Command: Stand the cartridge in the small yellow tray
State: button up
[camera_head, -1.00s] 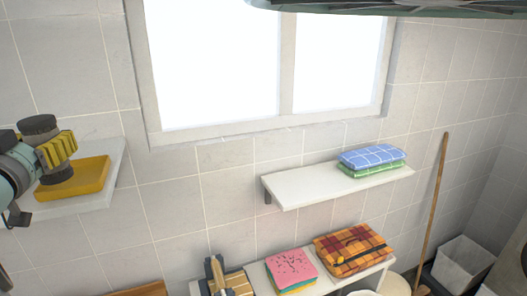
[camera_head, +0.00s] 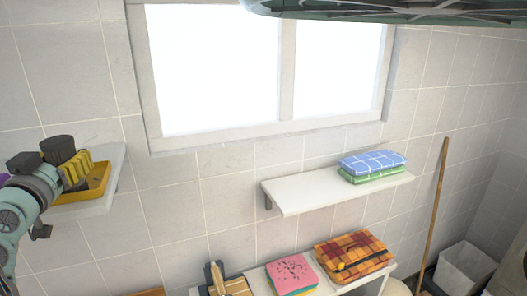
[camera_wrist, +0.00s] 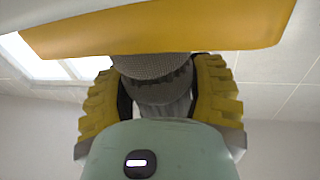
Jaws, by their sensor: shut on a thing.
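The small yellow tray (camera_head: 98,184) sits on a white wall shelf at the left in the head view. Its side wall also spans the top of the wrist view (camera_wrist: 160,35). The cartridge, a dark cylinder (camera_head: 57,147), looks about upright over the tray; its lower part is hidden behind my gripper. My gripper (camera_head: 68,168) is shut on the cartridge, with a yellow ribbed finger on each side in the wrist view. There the grey cartridge (camera_wrist: 150,70) passes behind the tray's wall, so I cannot tell whether its end touches the tray floor.
The white shelf (camera_head: 118,165) under the tray ends just right of it. Another shelf (camera_head: 300,188) holds folded blue and green towels (camera_head: 372,165). A broom handle (camera_head: 432,210) leans at the right.

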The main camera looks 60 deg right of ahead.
jog(key=o, duration=1.3)
jog(key=shift+c, duration=0.2)
